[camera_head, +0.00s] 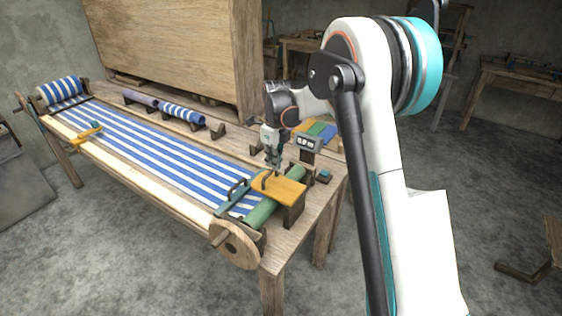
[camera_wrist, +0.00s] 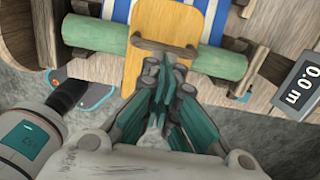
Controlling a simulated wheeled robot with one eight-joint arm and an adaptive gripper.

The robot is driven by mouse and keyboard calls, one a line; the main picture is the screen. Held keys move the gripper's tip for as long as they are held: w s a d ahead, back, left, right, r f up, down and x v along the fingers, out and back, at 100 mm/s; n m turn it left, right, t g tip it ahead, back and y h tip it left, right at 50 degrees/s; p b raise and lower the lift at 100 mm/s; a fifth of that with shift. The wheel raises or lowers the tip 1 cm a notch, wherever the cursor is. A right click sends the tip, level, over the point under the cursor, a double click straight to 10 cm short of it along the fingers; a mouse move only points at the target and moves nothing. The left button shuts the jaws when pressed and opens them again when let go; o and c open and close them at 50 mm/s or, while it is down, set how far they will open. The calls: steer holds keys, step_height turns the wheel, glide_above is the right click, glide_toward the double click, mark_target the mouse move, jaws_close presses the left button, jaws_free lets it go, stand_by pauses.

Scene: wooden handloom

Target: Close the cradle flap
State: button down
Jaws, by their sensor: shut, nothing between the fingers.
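The cradle flap, a yellow-orange board (camera_head: 280,187), lies roughly flat across the green roller (camera_head: 261,213) at the near right end of the loom. In the wrist view the flap (camera_wrist: 168,20) runs up the middle, with a dark wooden handle bar (camera_wrist: 165,47) across it and the green roller (camera_wrist: 222,63) showing on both sides. My gripper (camera_head: 273,164) points down just above the flap. In the wrist view its teal fingers (camera_wrist: 165,72) are together and empty, close to the handle bar; I cannot tell whether they touch it.
Blue-and-white striped cloth (camera_head: 150,145) stretches along the loom. A wooden disc (camera_head: 234,245) sits at the near corner. A tall wooden panel (camera_head: 180,50) stands behind.

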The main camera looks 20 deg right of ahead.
steer(key=shift+w+a+f, duration=0.65)
steer(key=shift+w+f, duration=0.15)
steer(key=shift+f, duration=0.2)
